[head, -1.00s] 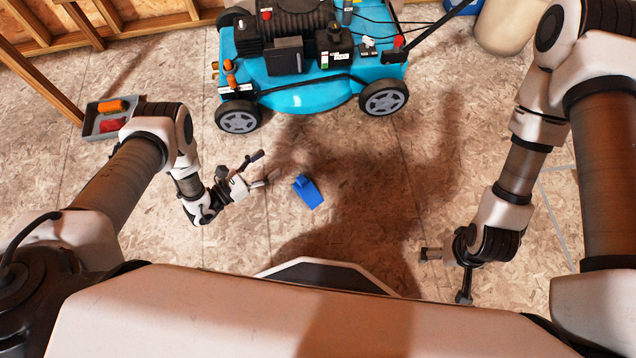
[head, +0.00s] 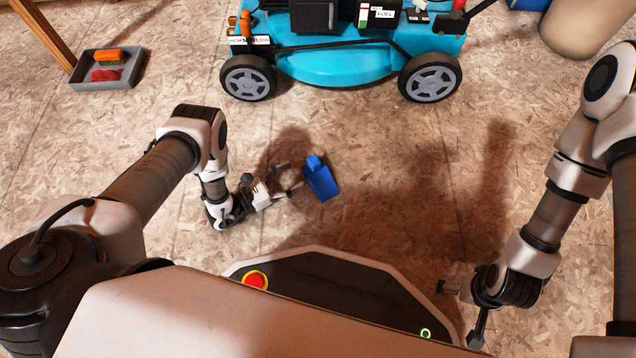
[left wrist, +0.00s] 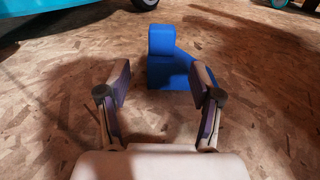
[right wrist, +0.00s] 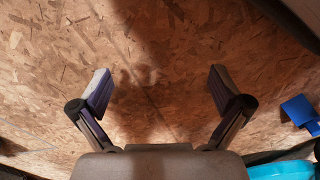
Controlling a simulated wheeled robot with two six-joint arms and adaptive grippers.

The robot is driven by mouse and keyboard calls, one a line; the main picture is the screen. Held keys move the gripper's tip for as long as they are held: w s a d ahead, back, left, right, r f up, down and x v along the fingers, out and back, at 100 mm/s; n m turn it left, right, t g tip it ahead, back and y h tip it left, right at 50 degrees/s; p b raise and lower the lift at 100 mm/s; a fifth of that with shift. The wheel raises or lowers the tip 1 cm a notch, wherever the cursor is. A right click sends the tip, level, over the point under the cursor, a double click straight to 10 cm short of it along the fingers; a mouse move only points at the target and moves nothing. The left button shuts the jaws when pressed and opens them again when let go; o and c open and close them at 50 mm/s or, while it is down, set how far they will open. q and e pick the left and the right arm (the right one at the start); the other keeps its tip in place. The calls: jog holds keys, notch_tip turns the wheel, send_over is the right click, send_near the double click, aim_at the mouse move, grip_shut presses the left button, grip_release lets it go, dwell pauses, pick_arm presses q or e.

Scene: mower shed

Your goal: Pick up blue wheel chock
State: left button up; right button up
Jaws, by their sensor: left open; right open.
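The blue wheel chock (head: 320,180) lies on the wood-chip board floor in front of the mower. It also shows in the left wrist view (left wrist: 172,62), straight ahead of the fingers, and at the right edge of the right wrist view (right wrist: 299,112). My left gripper (head: 287,178) is open and empty, its fingertips just left of the chock and apart from it or barely at its near side. In the left wrist view the chock sits just beyond the gap between the fingertips. My right gripper (right wrist: 163,88) is open and empty, low over bare floor at the right.
A turquoise mower (head: 340,62) stands behind the chock. A grey tray (head: 135,72) with orange and red items lies at the back left. A beige rounded object (head: 575,35) stands at the back right. The floor between the arms is otherwise clear.

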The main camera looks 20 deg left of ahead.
aim_at(309, 166)
pick_arm(q)
jog(key=shift+w+d+r, duration=0.1)
jog(key=shift+w+d, duration=0.2)
jog(key=shift+w, duration=0.05)
jog(key=b+x, duration=0.4)
jog(key=x, duration=0.2)
jog(key=shift+d+b, duration=0.25)
jog(key=shift+b, duration=0.05)
pick_arm(e)
jog(key=shift+t, duration=0.3)
jog(key=f, duration=0.1)
jog(key=w+f, duration=0.1)
jog(key=f, duration=0.3)
jog(key=shift+w, duration=0.25)
pick_arm(q)
jog(key=shift+w+d+r, duration=0.15)
jog(key=shift+w, duration=0.05)
jog(key=shift+r, duration=0.1)
pick_arm(e)
jog(key=shift+r, duration=0.15)
pick_arm(q)
grip_shut()
